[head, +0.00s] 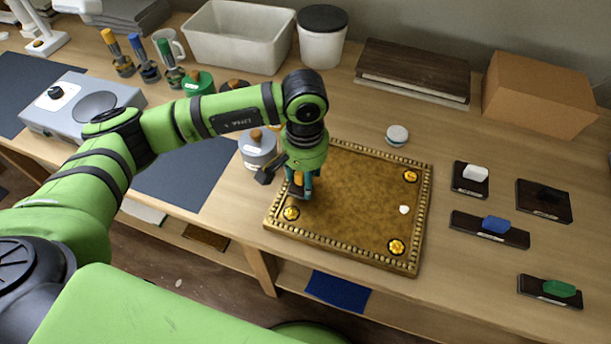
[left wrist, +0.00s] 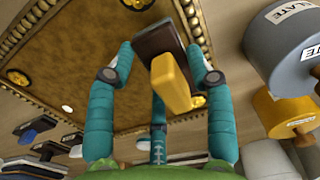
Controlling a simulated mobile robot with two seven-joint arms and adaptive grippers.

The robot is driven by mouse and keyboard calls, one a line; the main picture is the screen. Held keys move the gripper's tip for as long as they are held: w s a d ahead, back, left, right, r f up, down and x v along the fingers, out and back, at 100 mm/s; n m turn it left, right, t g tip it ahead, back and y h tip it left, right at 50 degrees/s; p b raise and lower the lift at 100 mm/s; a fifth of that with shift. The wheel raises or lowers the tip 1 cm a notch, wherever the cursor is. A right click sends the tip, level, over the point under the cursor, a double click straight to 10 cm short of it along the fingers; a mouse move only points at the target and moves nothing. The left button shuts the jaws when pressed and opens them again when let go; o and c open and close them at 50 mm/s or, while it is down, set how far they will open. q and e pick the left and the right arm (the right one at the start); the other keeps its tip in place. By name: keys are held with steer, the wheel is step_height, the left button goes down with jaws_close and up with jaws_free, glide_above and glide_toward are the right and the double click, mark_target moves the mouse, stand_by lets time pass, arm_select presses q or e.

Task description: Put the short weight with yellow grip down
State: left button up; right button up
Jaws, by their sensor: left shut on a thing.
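My left gripper (head: 301,188) is over the left edge of the ornate gilt board (head: 352,198). Its teal fingers (left wrist: 156,85) are shut on a dark block with a yellow grip, the short weight (left wrist: 160,45). In the head view only a bit of its yellow grip (head: 298,178) shows between the fingers; the rest is hidden. I cannot tell whether the weight touches the board. The board has gold rosettes near its corners and a small white spot (head: 404,210). My right gripper is not in view.
Dark blocks with white (head: 475,173), blue (head: 496,225) and green (head: 559,289) grips lie right of the board. A round pale-topped tin (head: 397,134) stands behind it. A grey canister (head: 257,150) with a wooden knob stands close left of the gripper. The board's middle is clear.

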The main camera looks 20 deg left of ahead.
arm_select(q)
steer(key=shift+f, duration=1.25)
steer(key=o, duration=1.3)
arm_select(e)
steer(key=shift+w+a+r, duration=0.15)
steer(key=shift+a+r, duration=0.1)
arm_select(q)
steer(key=shift+r, duration=0.1)
steer(key=shift+r, duration=0.15)
step_height(320, 180, up, 12)
steer(key=shift+b, duration=1.2)
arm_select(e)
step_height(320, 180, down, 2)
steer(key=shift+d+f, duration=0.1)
